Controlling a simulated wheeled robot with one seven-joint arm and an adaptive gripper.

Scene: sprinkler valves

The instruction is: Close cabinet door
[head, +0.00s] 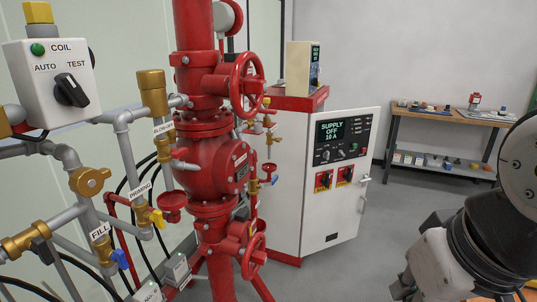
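The cabinet (277,165) is white with a red top and a red base, and stands right of the red valve column in the head view. Its white door (338,205) carries a dark screen reading "SUPPLY OFF 10 A", buttons and two red-and-yellow switches. The door reaches well past the right edge of the cabinet's red top, so it appears swung open, with a small handle (364,180) on its right edge. My arm enters at the lower right, apart from the door. A dark part at its left end seems to be my gripper (400,287); its fingers are not clear.
The red valve column (212,165) with handwheels (247,82) stands close to the cabinet's left. Grey pipes with brass valves and a selector box (52,80) fill the left side. A workbench (440,118) stands at the back right. Grey floor (400,205) lies open right of the door.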

